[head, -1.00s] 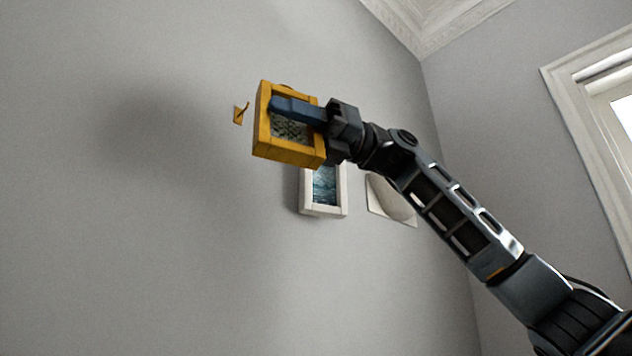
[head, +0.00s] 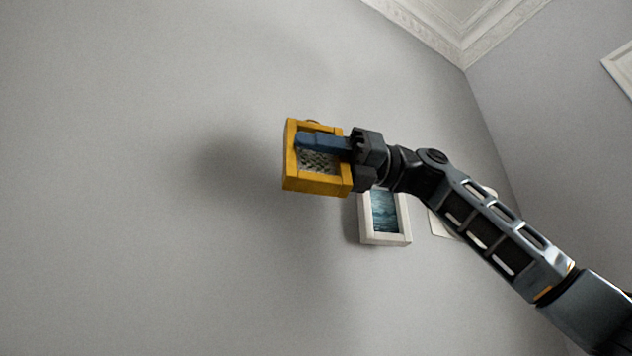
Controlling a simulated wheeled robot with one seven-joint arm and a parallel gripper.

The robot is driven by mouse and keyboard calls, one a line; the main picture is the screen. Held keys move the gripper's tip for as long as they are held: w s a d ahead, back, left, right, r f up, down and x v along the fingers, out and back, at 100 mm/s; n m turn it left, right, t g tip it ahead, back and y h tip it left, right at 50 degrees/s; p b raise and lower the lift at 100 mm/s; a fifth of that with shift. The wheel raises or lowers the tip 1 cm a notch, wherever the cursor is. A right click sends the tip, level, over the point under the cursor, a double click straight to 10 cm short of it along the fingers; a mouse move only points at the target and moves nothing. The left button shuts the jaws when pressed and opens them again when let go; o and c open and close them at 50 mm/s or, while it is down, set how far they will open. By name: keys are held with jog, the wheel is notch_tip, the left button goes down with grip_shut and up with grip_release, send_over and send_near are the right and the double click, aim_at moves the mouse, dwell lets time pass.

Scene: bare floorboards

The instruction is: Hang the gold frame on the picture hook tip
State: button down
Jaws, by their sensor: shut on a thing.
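The gold frame (head: 316,184), with a grey textured picture inside, is held up close to the grey wall, at mid-height in the head view. My gripper (head: 304,140) is shut on it, with a dark blue finger lying across its front from the right. I cannot tell whether the frame touches the hook.
A white-framed sea picture (head: 385,239) hangs on the wall just below and right of the gold frame. A pale panel (head: 441,222) is partly behind my arm. The wall to the left is bare. A white cornice (head: 440,45) runs along the top right.

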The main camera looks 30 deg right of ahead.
jog(key=shift+w+f+p, duration=0.1)
jog(key=shift+w+p, duration=0.2)
jog(key=shift+w, duration=1.1)
jog(key=shift+w+f, duration=0.15)
jog(key=shift+w, duration=0.3)
jog(key=shift+w+f, duration=0.45)
jog(key=shift+w, duration=0.1)
jog(key=c, duration=0.6)
grip_release()
jog(key=shift+c, duration=0.2)
jog(key=shift+d, duration=0.1)
